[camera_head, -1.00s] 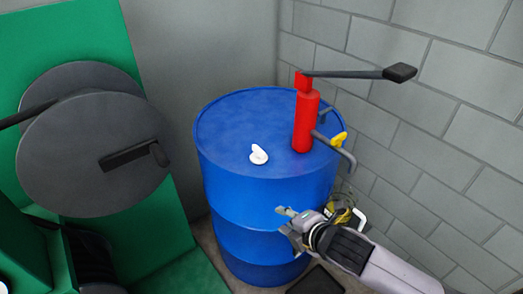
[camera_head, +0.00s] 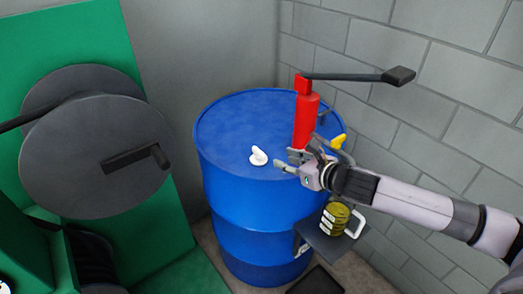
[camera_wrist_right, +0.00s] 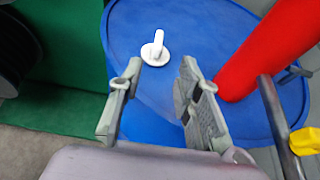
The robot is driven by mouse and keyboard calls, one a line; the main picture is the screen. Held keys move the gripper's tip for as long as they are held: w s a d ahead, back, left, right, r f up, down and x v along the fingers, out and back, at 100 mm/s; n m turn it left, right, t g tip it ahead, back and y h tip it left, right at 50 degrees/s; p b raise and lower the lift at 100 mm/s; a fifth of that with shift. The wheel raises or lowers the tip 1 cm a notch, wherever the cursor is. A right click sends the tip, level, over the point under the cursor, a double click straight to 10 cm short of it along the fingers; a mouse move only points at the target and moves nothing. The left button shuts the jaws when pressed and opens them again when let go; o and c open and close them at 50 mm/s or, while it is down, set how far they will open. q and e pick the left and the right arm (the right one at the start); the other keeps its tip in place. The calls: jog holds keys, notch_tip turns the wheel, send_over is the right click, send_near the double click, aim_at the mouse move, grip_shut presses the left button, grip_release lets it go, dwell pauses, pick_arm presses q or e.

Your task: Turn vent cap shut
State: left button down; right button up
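The white vent cap (camera_head: 258,156) with a raised grip tab sits on top of the blue drum (camera_head: 240,185), left of the red pump. In the right wrist view the cap (camera_wrist_right: 154,48) lies just beyond the fingertips, its tab pointing nearly straight away from my gripper. My right gripper (camera_head: 287,160) is over the drum's front right part, close to the cap on its right side and apart from it. Its fingers (camera_wrist_right: 159,75) are spread with nothing between them. My left gripper is in neither current view.
The red pump (camera_head: 306,120) with a long black handle (camera_head: 350,74) stands right beside my right gripper. Its spout has a yellow handle (camera_head: 338,141). Grey block walls are behind. A large grey reel (camera_head: 95,150) on a green stand is at left. The drum top left of the cap is clear.

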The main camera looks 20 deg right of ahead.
aim_at(259, 151)
jog(key=x, duration=1.2)
jog(key=shift+w+a+f+p, duration=0.15)
jog(key=shift+w+p, duration=0.05)
jog(key=shift+p, duration=0.15)
jog(key=shift+c, duration=0.3)
grip_shut()
